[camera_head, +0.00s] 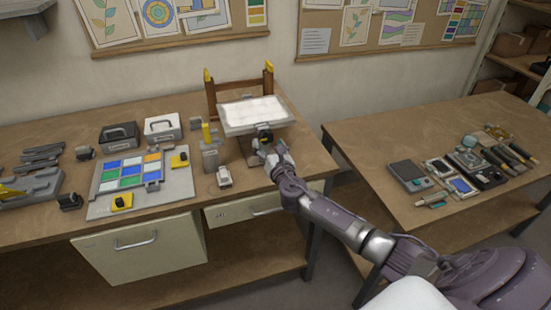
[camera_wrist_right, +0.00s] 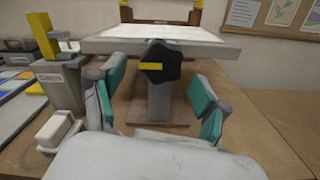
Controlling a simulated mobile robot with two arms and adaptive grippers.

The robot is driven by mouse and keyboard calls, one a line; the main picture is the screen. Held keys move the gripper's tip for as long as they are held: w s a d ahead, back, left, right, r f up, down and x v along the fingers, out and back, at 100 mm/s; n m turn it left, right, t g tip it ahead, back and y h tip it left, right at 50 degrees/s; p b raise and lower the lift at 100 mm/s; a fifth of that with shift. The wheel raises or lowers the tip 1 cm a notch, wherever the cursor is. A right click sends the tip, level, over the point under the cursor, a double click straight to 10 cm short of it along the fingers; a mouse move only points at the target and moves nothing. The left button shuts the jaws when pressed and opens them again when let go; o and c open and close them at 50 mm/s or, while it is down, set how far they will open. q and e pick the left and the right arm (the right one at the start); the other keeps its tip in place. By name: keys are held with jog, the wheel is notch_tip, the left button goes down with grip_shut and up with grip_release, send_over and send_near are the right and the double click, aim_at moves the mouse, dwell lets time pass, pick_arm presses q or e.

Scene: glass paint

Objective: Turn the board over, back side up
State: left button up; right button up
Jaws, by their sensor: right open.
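A board with a white top face (camera_head: 253,113) lies in a tilting stand at the right part of the left workbench. In the right wrist view the board (camera_wrist_right: 155,36) shows edge-on, nearly level. A black star-shaped knob with a yellow bar (camera_wrist_right: 161,63) sits at the front of the stand, above the grey post (camera_wrist_right: 160,102). The knob also shows in the head view (camera_head: 265,136). My right gripper (camera_head: 267,149) is in front of the knob. Its teal-padded fingers (camera_wrist_right: 158,101) are open on both sides of the post, with nothing gripped. My left gripper is out of view.
A panel of coloured glass squares (camera_head: 132,172) lies left on the bench. A grey container (camera_head: 210,157) and a small white item (camera_head: 224,176) stand close left of the stand. A second table (camera_head: 400,137) with tools is at right.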

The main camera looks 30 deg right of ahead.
jog(key=v, duration=1)
jog(key=shift+d, duration=0.15)
jog(key=s+d+f+m+g, duration=0.1)
jog(key=s+f+m+g, duration=0.25)
jog(key=f, duration=0.75)
jog(key=s+d+f+m+g, duration=0.15)
jog(key=f+m, duration=0.25)
jog(key=f, duration=0.7)
jog(key=s+a+f+m+g+y+b, duration=0.2)
jog(key=s+f+m+g, duration=0.35)
jog(key=s+f, duration=0.85)
jog(key=s+a+f+m+g, duration=0.2)
jog(key=s+f+m, duration=0.3)
jog(key=s, duration=0.5)
jog(key=s+a+f+m+g+y, duration=0.1)
jog(key=s+a+f+m+g, duration=0.1)
jog(key=s+a+f+m, duration=0.3)
jog(key=s+a+f+m+g+y, duration=0.1)
jog(key=s+a+f+m, duration=0.3)
jog(key=s+f, duration=0.5)
jog(key=s+m+g, duration=0.1)
jog(key=s, duration=0.6)
jog(key=shift+a+f+b, duration=0.25)
jog(key=shift+f+b, duration=0.05)
jog(key=shift+b, duration=0.05)
